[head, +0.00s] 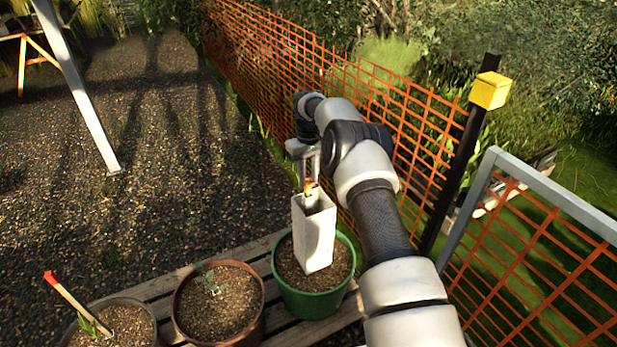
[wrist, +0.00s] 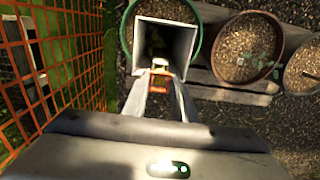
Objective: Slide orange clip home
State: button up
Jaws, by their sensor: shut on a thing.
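The orange clip (wrist: 158,87) shows between my fingertips in the wrist view, with a small yellow and pale piece just beyond it. My gripper (wrist: 160,92) is shut on the clip. In the head view my gripper (head: 311,168) points down over the open top of a white square tube (head: 314,238). The clip also shows there as a small orange spot (head: 309,186) at the tube's mouth. The tube stands nearly upright in a green pot (head: 316,303) of brown soil. In the wrist view the tube (wrist: 186,42) is open and dark inside. What the clip touches is unclear.
A brown pot (head: 219,302) with a seedling and another pot (head: 115,325) with a red-tipped stake (head: 66,300) stand left on wooden slats (head: 160,287). Orange mesh fence (head: 290,60) runs close behind my arm. Gravel on the left is mostly clear.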

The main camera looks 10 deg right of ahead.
aim_at(308, 184)
jog(key=shift+f+b, duration=0.9)
jog(key=shift+f, duration=0.6)
jog(key=shift+f+b, duration=0.55)
jog(key=shift+f, duration=0.05)
jog(key=o, duration=1.1)
jog(key=shift+r, duration=0.1)
notch_tip(308, 184, up, 17)
jog(key=p, duration=0.3)
jog(key=shift+r, duration=0.15)
